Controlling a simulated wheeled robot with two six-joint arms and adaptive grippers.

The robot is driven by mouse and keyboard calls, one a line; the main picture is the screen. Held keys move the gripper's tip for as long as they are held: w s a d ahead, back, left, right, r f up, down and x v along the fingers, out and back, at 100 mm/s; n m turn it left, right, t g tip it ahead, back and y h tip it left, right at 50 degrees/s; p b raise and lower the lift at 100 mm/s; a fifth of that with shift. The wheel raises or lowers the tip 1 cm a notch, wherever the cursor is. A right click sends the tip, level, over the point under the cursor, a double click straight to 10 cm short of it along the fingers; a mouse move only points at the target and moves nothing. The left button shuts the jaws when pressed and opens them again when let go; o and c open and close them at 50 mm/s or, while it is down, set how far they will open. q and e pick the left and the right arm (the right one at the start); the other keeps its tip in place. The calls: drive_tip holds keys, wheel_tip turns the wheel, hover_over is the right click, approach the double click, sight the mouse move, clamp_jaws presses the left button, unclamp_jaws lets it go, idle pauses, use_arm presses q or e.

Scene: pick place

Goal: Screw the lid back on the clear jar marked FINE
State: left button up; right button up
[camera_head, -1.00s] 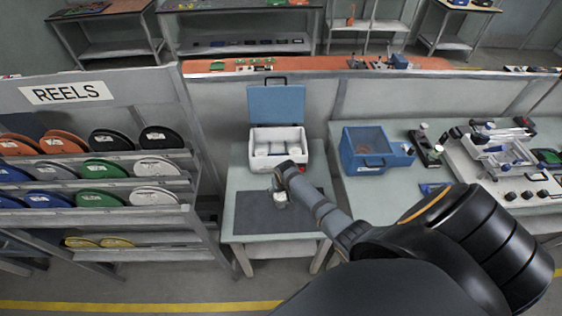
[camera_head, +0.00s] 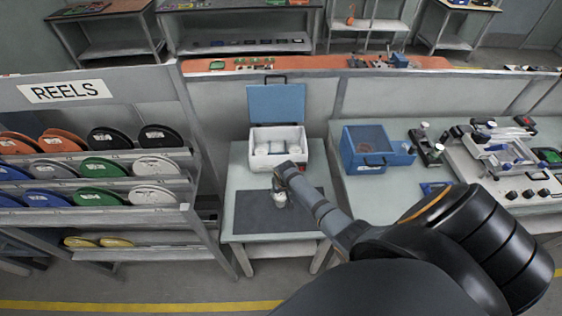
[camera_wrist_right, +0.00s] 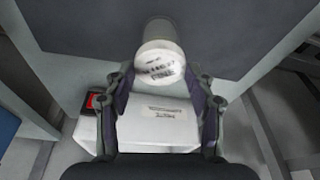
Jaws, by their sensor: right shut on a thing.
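The small pale jar (camera_head: 281,201) is upright on the dark mat (camera_head: 250,212), under my right gripper (camera_head: 278,186). In the right wrist view, a white round piece with black print ending in FINE (camera_wrist_right: 157,68) sits between the fingertips of my right gripper (camera_wrist_right: 160,72). I cannot tell how far down on the jar the lid sits. My left gripper is not in view.
A white box with a raised blue lid (camera_head: 277,105) stands open behind the mat, holding white containers. A blue open bin (camera_head: 368,168) stands on the right bench beside devices. The REELS rack (camera_head: 90,225) is left. The front of the mat is clear.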

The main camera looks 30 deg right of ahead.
drive_tip(key=shift+a+m, duration=0.1)
drive_tip(key=shift+m, duration=0.2)
drive_tip(key=m+p, duration=0.1)
drive_tip(key=m, duration=0.1)
drive_tip(key=shift+m+g+h, duration=0.3)
drive_tip(key=shift+m+h, duration=0.3)
drive_tip(key=shift+m, duration=0.5)
drive_tip(key=o, duration=1)
drive_tip(key=shift+f, duration=0.1)
drive_tip(key=shift+w, duration=0.1)
drive_tip(key=c, duration=0.4)
drive_tip(key=shift+o, duration=0.2)
